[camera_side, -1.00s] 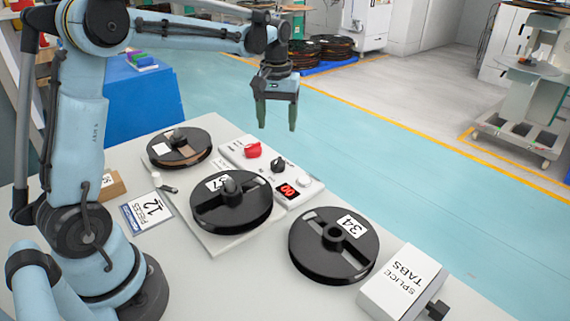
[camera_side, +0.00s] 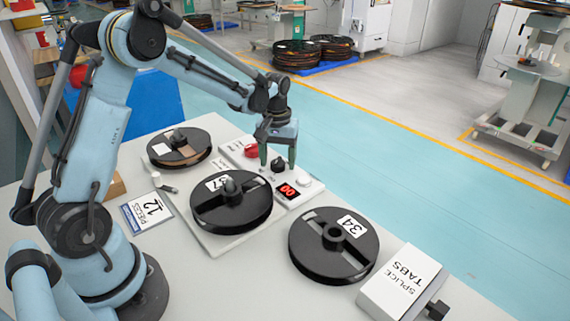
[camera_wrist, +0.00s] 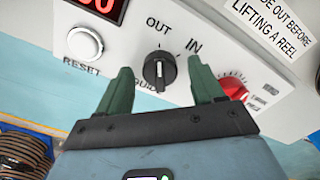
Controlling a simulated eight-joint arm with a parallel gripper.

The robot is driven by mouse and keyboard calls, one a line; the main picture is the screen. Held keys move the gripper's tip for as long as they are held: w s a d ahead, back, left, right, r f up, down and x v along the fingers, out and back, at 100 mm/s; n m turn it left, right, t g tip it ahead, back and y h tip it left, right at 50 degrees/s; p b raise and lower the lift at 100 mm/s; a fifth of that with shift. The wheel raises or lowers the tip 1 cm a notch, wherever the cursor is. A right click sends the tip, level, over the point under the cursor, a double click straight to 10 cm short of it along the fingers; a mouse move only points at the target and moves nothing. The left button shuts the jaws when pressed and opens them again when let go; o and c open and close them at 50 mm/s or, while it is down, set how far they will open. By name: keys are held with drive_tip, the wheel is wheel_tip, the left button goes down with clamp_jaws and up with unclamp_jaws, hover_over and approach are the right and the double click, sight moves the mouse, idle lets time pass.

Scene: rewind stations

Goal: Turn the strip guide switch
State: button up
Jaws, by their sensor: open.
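The strip guide switch is a black round knob (camera_side: 278,167) on the white control panel (camera_side: 239,160) at the back of the bench. In the wrist view the knob (camera_wrist: 160,70) sits below the labels OUT and IN, with a pale line on its face; I cannot tell for sure which label it points to. My gripper (camera_wrist: 160,72) is open, pointing down, its green fingers on either side of the knob in the picture. In the side view my gripper (camera_side: 278,158) is just above the panel. I see no clear contact with the knob.
A red knob (camera_side: 251,150) is close beside the switch, near the right finger in the wrist view. A red display (camera_side: 288,190) and the white reset button (camera_side: 303,182) lie on the other side.

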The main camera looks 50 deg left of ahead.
drive_tip(key=c, duration=1.1)
drive_tip(key=shift+o, duration=0.2)
drive_tip(key=shift+m, duration=0.4)
drive_tip(key=m, duration=0.5)
drive_tip(key=shift+m, duration=0.3)
drive_tip(key=m, duration=0.5)
drive_tip(key=shift+m, duration=0.3)
drive_tip(key=o, duration=1.1)
drive_tip(key=shift+c, duration=0.2)
